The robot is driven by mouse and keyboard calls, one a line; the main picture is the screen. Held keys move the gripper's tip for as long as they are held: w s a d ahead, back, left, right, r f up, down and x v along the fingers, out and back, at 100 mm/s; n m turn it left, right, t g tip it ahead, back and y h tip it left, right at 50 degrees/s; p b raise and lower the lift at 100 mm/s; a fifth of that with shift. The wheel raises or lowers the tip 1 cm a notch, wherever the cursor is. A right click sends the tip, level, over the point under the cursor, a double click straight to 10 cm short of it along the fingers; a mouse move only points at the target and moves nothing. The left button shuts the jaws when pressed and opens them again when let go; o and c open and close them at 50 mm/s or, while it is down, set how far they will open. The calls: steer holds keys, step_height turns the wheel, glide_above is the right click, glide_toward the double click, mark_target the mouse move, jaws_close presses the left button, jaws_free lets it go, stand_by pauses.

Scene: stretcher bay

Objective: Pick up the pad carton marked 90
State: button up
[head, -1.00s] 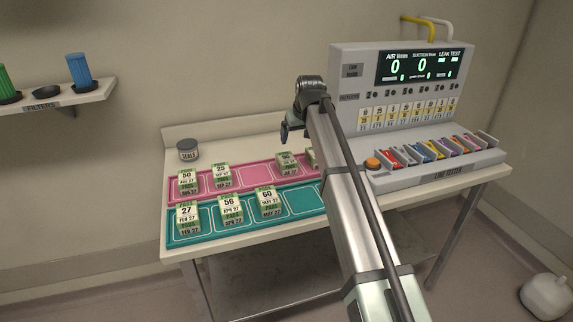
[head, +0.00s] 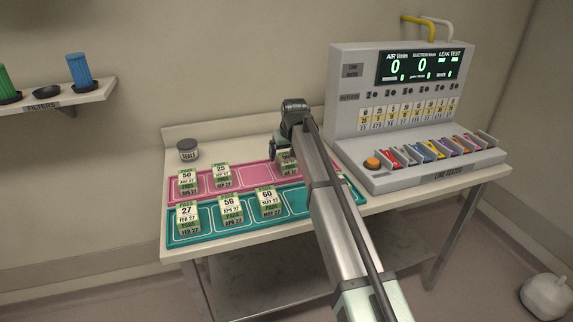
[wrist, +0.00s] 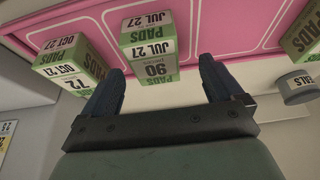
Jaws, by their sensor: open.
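The pad carton marked 90 (wrist: 157,62), white and green with JUL 27 on it, stands on the pink mat (wrist: 225,22) in the wrist view. In the head view the 90 carton (head: 284,168) is partly covered by my gripper (head: 276,150). In the wrist view my gripper (wrist: 163,68) is open and empty, with a dark blue finger on either side of the carton's near end. The left finger looks closer to it than the right. I cannot tell whether the fingertips are down at carton height.
Cartons 50 (head: 187,182) and 25 (head: 221,176) share the pink mat; several more stand on the teal mat (head: 180,237). A seals tub (head: 187,151) and a line tester (head: 440,180) stand on the table.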

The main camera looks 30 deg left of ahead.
mark_target(287, 159)
steer(key=shift+w+d+x, duration=0.1)
steer(key=shift+d+x, duration=0.05)
steer(key=shift+x, duration=1.1)
steer(key=shift+w+d+x, duration=0.1)
steer(key=shift+w+x, duration=0.05)
steer(key=shift+x, duration=1.1)
steer(key=shift+c, duration=0.4)
